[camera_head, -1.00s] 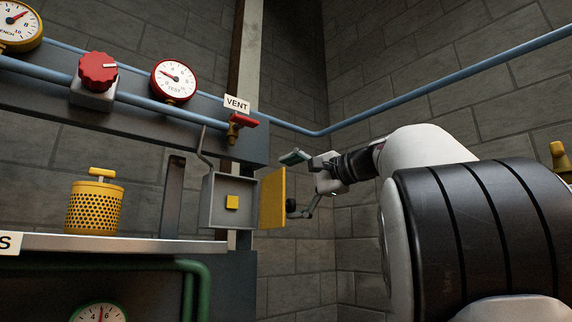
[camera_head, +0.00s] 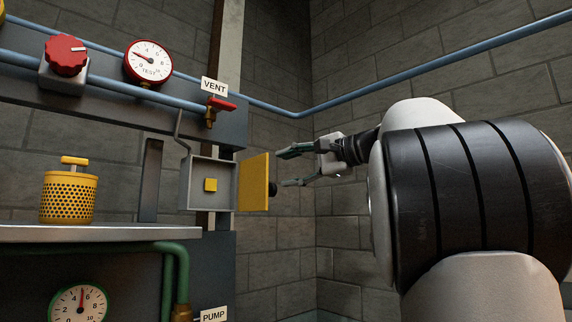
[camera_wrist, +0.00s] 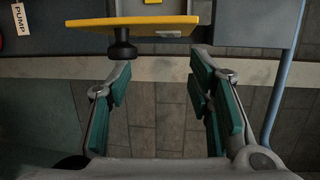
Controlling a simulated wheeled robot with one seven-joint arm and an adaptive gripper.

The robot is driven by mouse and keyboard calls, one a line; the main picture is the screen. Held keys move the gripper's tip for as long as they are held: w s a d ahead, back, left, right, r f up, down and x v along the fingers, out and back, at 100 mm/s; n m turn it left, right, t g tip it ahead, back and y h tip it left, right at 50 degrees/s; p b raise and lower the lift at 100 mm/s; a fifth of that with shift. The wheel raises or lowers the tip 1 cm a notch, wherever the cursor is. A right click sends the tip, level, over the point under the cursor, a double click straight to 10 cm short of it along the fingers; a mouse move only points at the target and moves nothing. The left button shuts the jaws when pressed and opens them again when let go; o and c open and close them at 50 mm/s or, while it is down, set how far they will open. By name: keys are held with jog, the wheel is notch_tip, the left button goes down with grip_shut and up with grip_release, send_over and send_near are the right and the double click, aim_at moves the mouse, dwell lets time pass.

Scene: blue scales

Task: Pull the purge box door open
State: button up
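The purge box (camera_head: 211,184) is a grey open-fronted box on the wall frame, with a small yellow block (camera_head: 210,185) inside. Its yellow door (camera_head: 253,183) stands swung out at the box's right side. A dark round knob (camera_head: 273,188) sits on the door's outer face. In the wrist view the door (camera_wrist: 150,26) shows nearly edge-on at the top, with the knob (camera_wrist: 123,46) below it. My gripper (camera_head: 288,168) is open and empty, to the right of the door. In the wrist view its left fingertip is close to the knob; contact cannot be told.
A red-handled VENT valve (camera_head: 219,107) and blue pipe are above the box. A yellow perforated canister (camera_head: 69,192) stands on the shelf (camera_head: 100,233) to the left. A vertical blue pipe (camera_wrist: 277,95) is right of my gripper in the wrist view. Free room lies before the brick wall.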

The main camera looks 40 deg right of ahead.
jog(key=shift+s+d+f+p, duration=0.1)
jog(key=shift+s+d+p, duration=0.3)
jog(key=shift+s, duration=0.25)
jog(key=shift+s+d+p, duration=0.3)
jog(key=shift+s+d, duration=0.1)
jog(key=shift+s, duration=0.25)
jog(key=shift+p, duration=0.35)
